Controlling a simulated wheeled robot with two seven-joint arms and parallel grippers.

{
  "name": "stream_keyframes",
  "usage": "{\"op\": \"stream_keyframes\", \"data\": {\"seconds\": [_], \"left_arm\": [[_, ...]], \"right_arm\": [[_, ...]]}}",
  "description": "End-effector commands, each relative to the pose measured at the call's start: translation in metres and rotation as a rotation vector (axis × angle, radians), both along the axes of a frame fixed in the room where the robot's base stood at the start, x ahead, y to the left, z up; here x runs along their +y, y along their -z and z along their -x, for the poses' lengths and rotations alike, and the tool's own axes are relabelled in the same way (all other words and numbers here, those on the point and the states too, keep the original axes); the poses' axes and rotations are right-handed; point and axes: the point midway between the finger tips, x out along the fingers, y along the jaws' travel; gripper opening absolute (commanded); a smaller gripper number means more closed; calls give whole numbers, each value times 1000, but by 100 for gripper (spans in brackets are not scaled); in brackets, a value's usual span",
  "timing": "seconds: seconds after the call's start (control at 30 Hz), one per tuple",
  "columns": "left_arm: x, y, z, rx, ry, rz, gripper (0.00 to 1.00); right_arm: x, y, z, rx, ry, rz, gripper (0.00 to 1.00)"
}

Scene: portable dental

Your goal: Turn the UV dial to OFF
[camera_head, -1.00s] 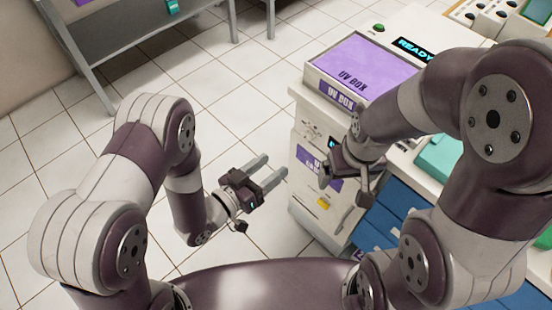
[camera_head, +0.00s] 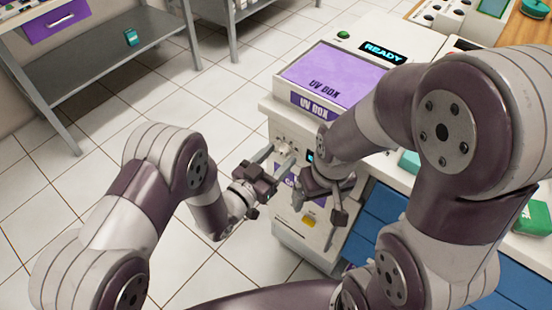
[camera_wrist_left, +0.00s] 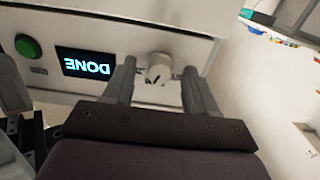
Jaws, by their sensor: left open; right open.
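The UV dial (camera_wrist_left: 159,68) is a small white knob with a dark mark on the white cabinet front (camera_wrist_left: 60,18), in the left wrist view. My left gripper (camera_wrist_left: 158,72) is open, with one finger on each side of the dial and a gap to the right finger; contact with the left finger is unclear. In the head view my left gripper (camera_head: 281,156) reaches to the cabinet front below the UV box (camera_head: 330,75). The dial's setting label is not readable. My right gripper (camera_head: 322,205) is open and empty, in front of the cabinet, right of the left gripper.
A display (camera_wrist_left: 87,64) reads DONE, upside down, beside a green button (camera_wrist_left: 28,47). Another display (camera_head: 383,52) on top reads READY. My right arm hides part of the cabinet. Blue drawers (camera_head: 378,215) stand right. Tiled floor (camera_head: 130,120) is clear at left; a metal shelf (camera_head: 95,65) stands behind.

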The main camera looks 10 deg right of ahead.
Motion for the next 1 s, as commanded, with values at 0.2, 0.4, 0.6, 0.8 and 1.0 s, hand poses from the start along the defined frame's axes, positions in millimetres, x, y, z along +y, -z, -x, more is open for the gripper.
{"op": "stream_keyframes", "data": {"seconds": [0.2,0.4,0.6,0.8,1.0], "left_arm": [[0,0,0,0,0,0,34],[0,0,0,1,0,-1,1],[0,0,1,19,1,13,1],[0,0,1,92,1,69,1],[0,-1,1,221,1,170,1]], "right_arm": [[0,0,0,0,0,0,93],[0,0,0,0,0,0,93],[0,-1,0,0,0,0,93],[0,-3,0,0,0,0,93],[0,-7,0,0,0,0,93]]}}
